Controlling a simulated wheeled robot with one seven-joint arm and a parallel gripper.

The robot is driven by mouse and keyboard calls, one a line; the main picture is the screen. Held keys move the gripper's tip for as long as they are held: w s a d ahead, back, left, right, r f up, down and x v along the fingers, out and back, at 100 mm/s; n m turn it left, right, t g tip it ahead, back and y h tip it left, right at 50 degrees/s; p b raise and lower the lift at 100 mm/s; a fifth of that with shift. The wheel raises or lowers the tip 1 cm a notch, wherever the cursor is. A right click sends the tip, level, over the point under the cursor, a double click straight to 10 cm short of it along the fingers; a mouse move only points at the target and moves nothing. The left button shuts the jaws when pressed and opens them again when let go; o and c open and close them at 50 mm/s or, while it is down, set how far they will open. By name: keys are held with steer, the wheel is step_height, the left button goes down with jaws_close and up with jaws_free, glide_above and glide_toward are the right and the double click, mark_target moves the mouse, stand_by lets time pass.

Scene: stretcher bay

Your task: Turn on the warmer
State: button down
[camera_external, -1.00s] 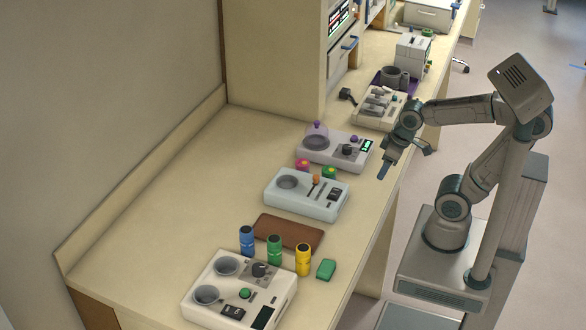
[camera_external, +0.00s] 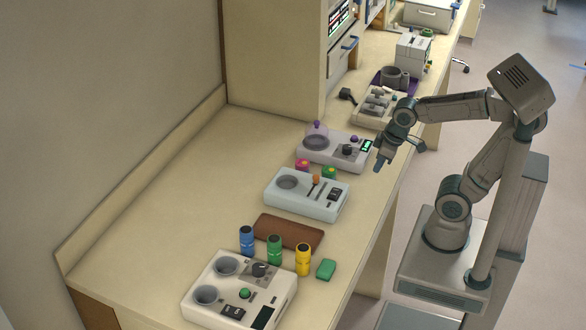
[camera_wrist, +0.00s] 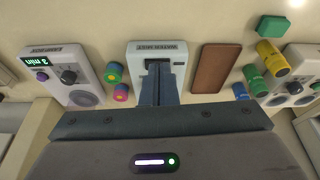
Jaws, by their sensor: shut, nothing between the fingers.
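The middle device (camera_external: 300,205) is a pale blue box with a round well, an orange-topped lever (camera_external: 316,180) and a dark switch (camera_external: 333,195). In the wrist view this device (camera_wrist: 141,57) lies straight ahead, and my fingers cover much of it. Its upside-down label seems to begin with "WATER". I cannot tell for sure which device is the warmer. My gripper (camera_external: 377,168) is shut and empty, above the bench's front edge to the right of the middle device, apart from it. In the wrist view its closed fingertips (camera_wrist: 158,72) overlap the dark switch area.
A device with a purple-knobbed dome and lit display (camera_external: 365,146) stands behind; pink and green pieces (camera_external: 329,172) lie between. In front are a brown pad (camera_external: 288,231), blue, green and yellow cylinders (camera_external: 303,259), a green block (camera_external: 326,269) and a two-well device (camera_external: 215,313). The bench's left is clear.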

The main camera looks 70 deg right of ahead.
steer(key=w+a+r+n+g+y, duration=0.1)
steer(key=w+a+r+n+y, duration=0.15)
steer(key=w+a+n, duration=1.05)
steer(key=w+a+f+n+g+y+b, duration=0.1)
steer(key=w+a+g+y, duration=0.1)
steer(key=a, duration=1.5)
steer(key=w+a+f+n+g+y, duration=0.1)
steer(key=w+a+y, duration=0.3)
steer(key=a, duration=1.3)
steer(key=shift+w+a+f+n+g+b, duration=0.15)
steer(key=shift+w+f+n+g+b, duration=0.35)
steer(key=shift+w, duration=0.6)
steer(key=shift+r, duration=0.15)
steer(key=shift+a, duration=0.1)
